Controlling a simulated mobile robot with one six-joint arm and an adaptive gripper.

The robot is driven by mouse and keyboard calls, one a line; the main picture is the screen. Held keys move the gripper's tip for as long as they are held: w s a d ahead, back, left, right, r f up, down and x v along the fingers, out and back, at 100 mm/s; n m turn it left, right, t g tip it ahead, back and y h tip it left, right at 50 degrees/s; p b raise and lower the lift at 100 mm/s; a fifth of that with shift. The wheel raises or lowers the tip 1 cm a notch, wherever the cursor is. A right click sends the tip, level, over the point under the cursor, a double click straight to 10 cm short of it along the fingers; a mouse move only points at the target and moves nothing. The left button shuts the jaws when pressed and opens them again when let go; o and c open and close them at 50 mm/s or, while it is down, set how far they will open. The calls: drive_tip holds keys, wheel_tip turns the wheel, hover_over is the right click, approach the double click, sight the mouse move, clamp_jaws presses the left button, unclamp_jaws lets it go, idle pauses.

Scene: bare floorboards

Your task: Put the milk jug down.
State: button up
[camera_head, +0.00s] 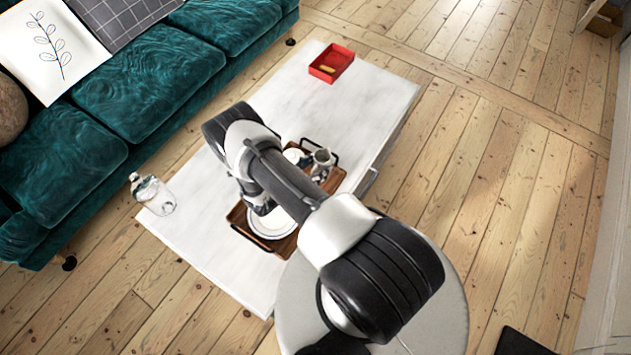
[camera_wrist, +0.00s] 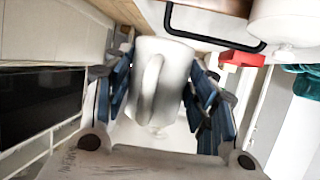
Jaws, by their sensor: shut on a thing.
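The white milk jug (camera_wrist: 160,80) fills the middle of the wrist view, its handle facing the camera. My gripper (camera_wrist: 165,95) is shut around its body, with a blue-padded finger on each side. The wrist picture looks upside down, so the jug's base is at its top, close to the wooden tray (camera_wrist: 215,10). I cannot tell whether the base touches anything.
The tray lies on a white table (camera_head: 215,215) and bears a white plate (camera_head: 272,226) and a white lidded pot (camera_wrist: 285,22). A red box (camera_head: 331,62) stands at the table's far end. A glass jar (camera_head: 153,194) is near its left edge. A teal sofa (camera_head: 150,85) lies beyond.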

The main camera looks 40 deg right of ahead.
drive_tip(key=shift+w+f+b, duration=0.1)
drive_tip(key=shift+f+b, duration=1.25)
drive_tip(key=shift+f, duration=2.65)
drive_tip(key=shift+f, duration=0.6)
drive_tip(key=o, duration=1.3)
